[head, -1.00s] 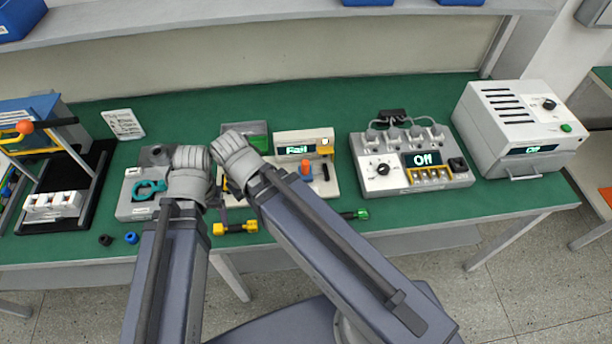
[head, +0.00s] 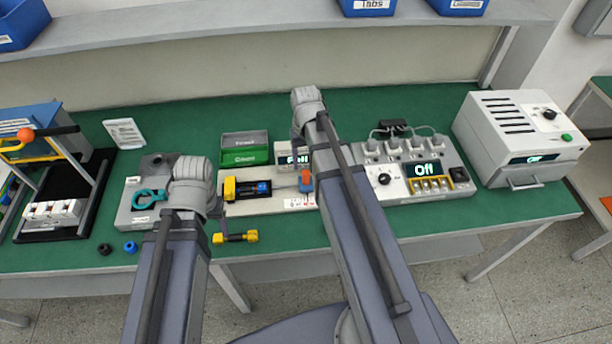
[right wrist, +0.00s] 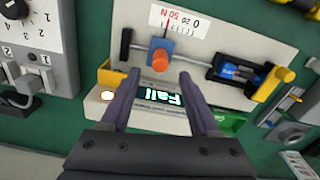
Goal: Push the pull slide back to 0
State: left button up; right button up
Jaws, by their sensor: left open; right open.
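The knob also shows in the head view (head: 306,181). My right gripper (right wrist: 158,82) is open and empty, its fingertips spread to either side of and just short of the knob; contact is not visible. The tester display (right wrist: 162,98) reads "Fail".
A blue-banded motor (head: 250,188) lies in the tester's cradle. A green bin (head: 245,150) stands behind it. A yellow-ended part (head: 236,237) lies in front. A control box reading "Off" (head: 425,168) stands close to the right. Two small caps lie at the front left.

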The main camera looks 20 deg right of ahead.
aim_at(306, 172)
pick_arm(q)
jog(key=shift+f+b, duration=3.8)
jog(key=shift+f, duration=0.05)
pick_arm(e)
jog(key=shift+f, duration=3.9)
jog(key=shift+r, duration=0.1)
grip_shut()
